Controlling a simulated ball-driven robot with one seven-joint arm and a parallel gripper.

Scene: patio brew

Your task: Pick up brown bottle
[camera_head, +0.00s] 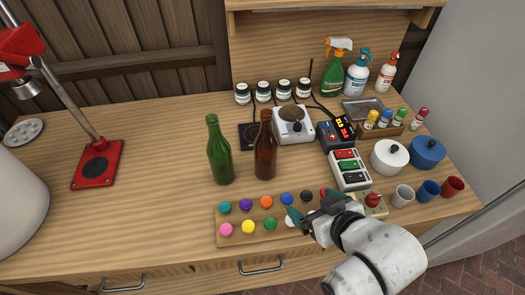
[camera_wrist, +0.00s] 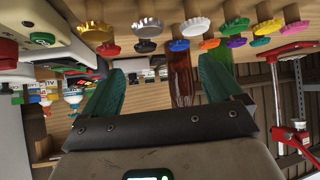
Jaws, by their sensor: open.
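The brown bottle (camera_head: 265,150) stands upright on the wooden bench in the head view, just right of the green bottle (camera_head: 219,150). In the wrist view, which looks upside down, the brown bottle (camera_wrist: 181,78) shows between my two green fingers, nearer the right one. My gripper (camera_head: 312,208) is open and empty. In the head view it is over the front of the bench, in front and to the right of the brown bottle, and apart from it. The brown bottle's base is visible and its neck is clear.
A wooden rack of coloured caps (camera_head: 240,239) lies in front of the bottles, near my gripper. A scale (camera_head: 293,126) stands behind the brown bottle. A switch box (camera_head: 350,169), white pot (camera_head: 389,157) and cups stand right. The bench left of the green bottle is clear up to the red press (camera_head: 97,165).

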